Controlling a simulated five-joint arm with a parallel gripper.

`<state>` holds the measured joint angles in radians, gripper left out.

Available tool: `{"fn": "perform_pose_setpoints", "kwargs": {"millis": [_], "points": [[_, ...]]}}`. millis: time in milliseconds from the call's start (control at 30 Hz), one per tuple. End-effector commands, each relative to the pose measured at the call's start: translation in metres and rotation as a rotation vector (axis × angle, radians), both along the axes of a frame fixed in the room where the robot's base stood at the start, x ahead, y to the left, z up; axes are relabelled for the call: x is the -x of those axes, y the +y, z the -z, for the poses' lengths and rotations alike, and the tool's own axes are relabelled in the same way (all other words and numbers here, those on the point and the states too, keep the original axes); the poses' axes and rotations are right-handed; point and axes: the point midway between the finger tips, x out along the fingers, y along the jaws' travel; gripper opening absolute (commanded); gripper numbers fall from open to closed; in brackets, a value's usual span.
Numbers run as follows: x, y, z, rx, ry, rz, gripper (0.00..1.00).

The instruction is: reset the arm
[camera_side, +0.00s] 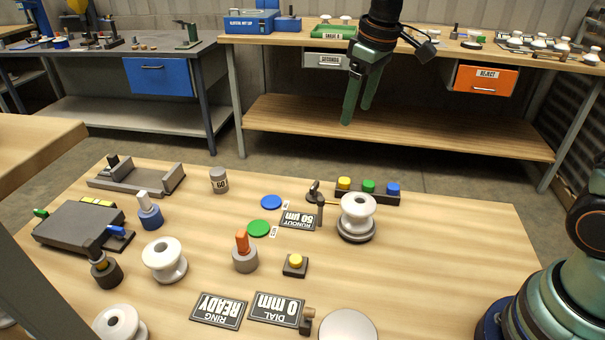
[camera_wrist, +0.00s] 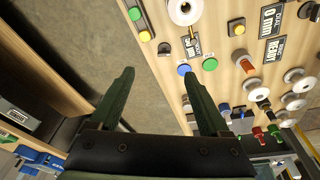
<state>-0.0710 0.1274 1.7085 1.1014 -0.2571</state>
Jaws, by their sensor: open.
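My gripper (camera_side: 357,97) hangs high in the side view, pointing down past the far edge of the wooden workbench (camera_side: 440,240). Its two green fingers are apart and nothing is between them. In the wrist view the gripper (camera_wrist: 163,88) also shows open fingers, with the floor and the bench edge beyond. A white insulator (camera_side: 357,208) sits on a grey round stand at the right of the bench. Two more white insulators stand at the left, one upright (camera_side: 164,258) and one at the front edge (camera_side: 120,322). The gripper touches none of them.
A block with yellow, green and blue buttons (camera_side: 368,190) lies near the far edge. An orange-topped post (camera_side: 244,252), a yellow button box (camera_side: 295,265) and signs (camera_side: 218,311) stand mid-bench. A back bench (camera_side: 480,55) stands behind my gripper. The bench's right part is clear.

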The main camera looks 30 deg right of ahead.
Motion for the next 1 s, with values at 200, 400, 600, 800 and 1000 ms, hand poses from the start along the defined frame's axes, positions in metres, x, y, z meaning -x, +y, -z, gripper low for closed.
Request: {"fn": "perform_pose_setpoints", "kwargs": {"millis": [200, 400, 600, 800, 1000], "points": [[0.055, -0.014, -0.021, -0.027, -0.1, 0.108, 0.8], [0.103, -0.023, -0.02, -0.057, -0.185, 0.202, 0.8], [0.137, -0.029, -0.008, -0.084, -0.253, 0.277, 0.8], [0.151, -0.031, 0.0, -0.098, -0.283, 0.312, 0.8], [0.152, -0.031, 0.001, -0.099, -0.283, 0.315, 0.8]]}}
